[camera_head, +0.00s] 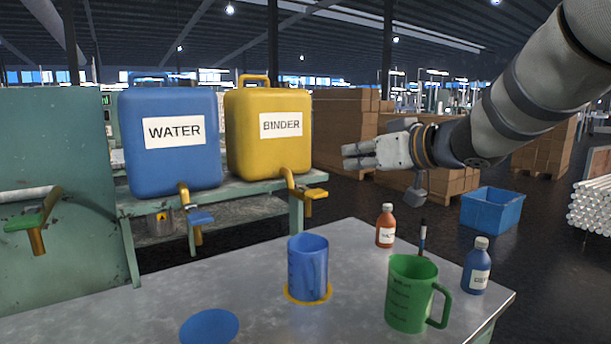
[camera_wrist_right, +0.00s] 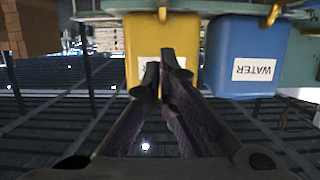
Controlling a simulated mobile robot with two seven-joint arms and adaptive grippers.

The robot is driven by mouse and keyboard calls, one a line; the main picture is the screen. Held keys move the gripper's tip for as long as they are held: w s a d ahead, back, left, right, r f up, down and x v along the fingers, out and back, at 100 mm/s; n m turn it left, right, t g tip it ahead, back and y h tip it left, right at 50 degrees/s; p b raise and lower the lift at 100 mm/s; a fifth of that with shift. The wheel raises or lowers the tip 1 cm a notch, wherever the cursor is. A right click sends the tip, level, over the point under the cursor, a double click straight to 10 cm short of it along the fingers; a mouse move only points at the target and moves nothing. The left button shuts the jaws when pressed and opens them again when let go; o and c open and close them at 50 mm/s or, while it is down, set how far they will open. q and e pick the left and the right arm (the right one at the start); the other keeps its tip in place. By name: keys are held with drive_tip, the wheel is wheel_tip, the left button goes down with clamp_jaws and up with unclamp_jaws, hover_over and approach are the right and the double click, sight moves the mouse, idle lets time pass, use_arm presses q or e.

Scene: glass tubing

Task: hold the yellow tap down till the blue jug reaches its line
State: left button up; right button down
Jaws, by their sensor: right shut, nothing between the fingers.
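The yellow tap (camera_head: 315,193) sticks out below the yellow BINDER container (camera_head: 243,147). The blue jug (camera_head: 317,272) stands upright on a yellow ring (camera_head: 287,294) on the grey table; marks show on its side, but its fill level cannot be seen. My right gripper (camera_head: 347,157) is shut and empty, in the air to the right of the BINDER container and above the level of the tap, apart from it. In the right wrist view, its fingers (camera_wrist_right: 164,75) are together in front of the yellow container (camera_wrist_right: 185,40), which appears upside down. My left gripper is not in view.
The blue WATER container (camera_head: 150,165) with its blue tap (camera_head: 200,217) stands left of BINDER on the green shelf. A green jug (camera_head: 405,300), a red bottle (camera_head: 386,229), a blue bottle (camera_head: 476,272) and a blue disc (camera_head: 208,327) are on the table (camera_head: 250,265). A green tap (camera_head: 27,222) is far left.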

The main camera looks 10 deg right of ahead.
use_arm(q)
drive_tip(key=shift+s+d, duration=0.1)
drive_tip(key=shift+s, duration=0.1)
use_arm(e)
drive_tip(key=shift+s+r, duration=0.2)
drive_tip(key=shift+s, duration=0.1)
drive_tip(key=shift+d, duration=0.1)
hover_over(323, 193)
wheel_tip(323, 193, down, 3)
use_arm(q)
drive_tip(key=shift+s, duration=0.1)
use_arm(e)
drive_tip(key=shift+s+d+f, duration=0.1)
drive_tip(key=shift+s+f, duration=0.05)
drive_tip(key=shift+f, duration=1.6)
